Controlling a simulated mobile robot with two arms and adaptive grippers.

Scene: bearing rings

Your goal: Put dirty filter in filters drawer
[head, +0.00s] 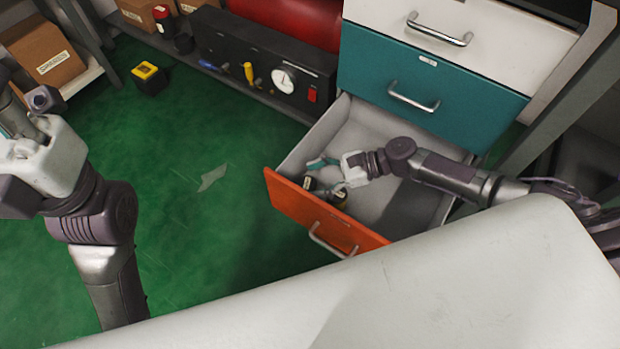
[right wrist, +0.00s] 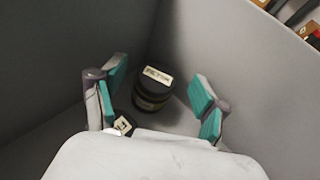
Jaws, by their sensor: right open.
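The orange-fronted drawer (head: 290,203) is pulled out below a teal drawer. Inside it, near its front, is a dark cylinder with a pale label, which looks like a filter (right wrist: 152,92); a second small dark labelled thing (right wrist: 123,125) lies beside it. Dark labelled things (head: 339,198) also show there in the head view; which is the dirty one I cannot tell. My right gripper (head: 327,176) is down in the drawer, open, its teal fingertips apart on either side of the cylinder in the wrist view (right wrist: 160,88). My left gripper (head: 8,130) is cut off at the left edge.
The teal drawer (head: 400,75) and white drawer (head: 480,22) above are shut. A pale surface (head: 480,290) fills the foreground. A yellow-topped black box (head: 148,78) stands on the green floor (head: 190,220), which is largely clear. A dark gauge panel (head: 240,55) stands behind.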

